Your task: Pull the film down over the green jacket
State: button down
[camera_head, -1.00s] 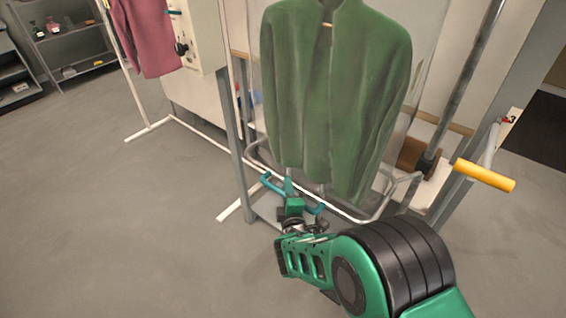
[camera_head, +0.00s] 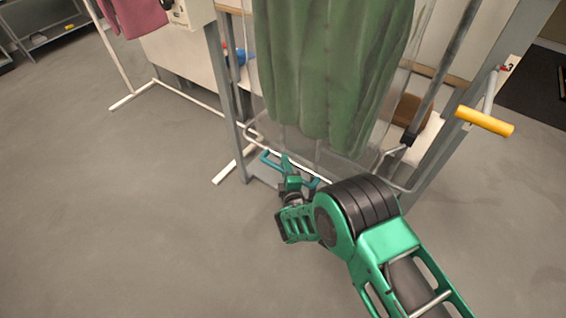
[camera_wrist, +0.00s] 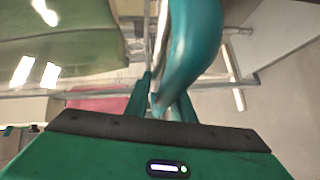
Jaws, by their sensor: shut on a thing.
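The green jacket (camera_head: 325,70) hangs inside the frame, its hem above the pale wire hoop (camera_head: 250,133); its top is cut off in the head view. Clear film (camera_head: 290,145) shows faintly around the jacket and below its hem, down to the hoop. A teal handle (camera_head: 268,160) sits at the hoop's front. My gripper (camera_head: 287,168) is shut on this handle, below the hem. In the wrist view the teal handle (camera_wrist: 195,45) looms large at my fingers (camera_wrist: 160,105); glossy green (camera_wrist: 60,30) shows at left.
Grey posts (camera_head: 226,95) flank the jacket. A yellow bar (camera_head: 485,121) juts out at right. The floor at left is clear.

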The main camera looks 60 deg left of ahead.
jog(key=c, duration=1.7)
grip_release()
jog(key=shift+s+f, duration=0.2)
jog(key=shift+s, duration=0.4)
jog(key=shift+w+r, duration=0.15)
jog(key=shift+w, duration=0.15)
jog(key=shift+v, duration=5.35)
jog(key=shift+w, duration=0.1)
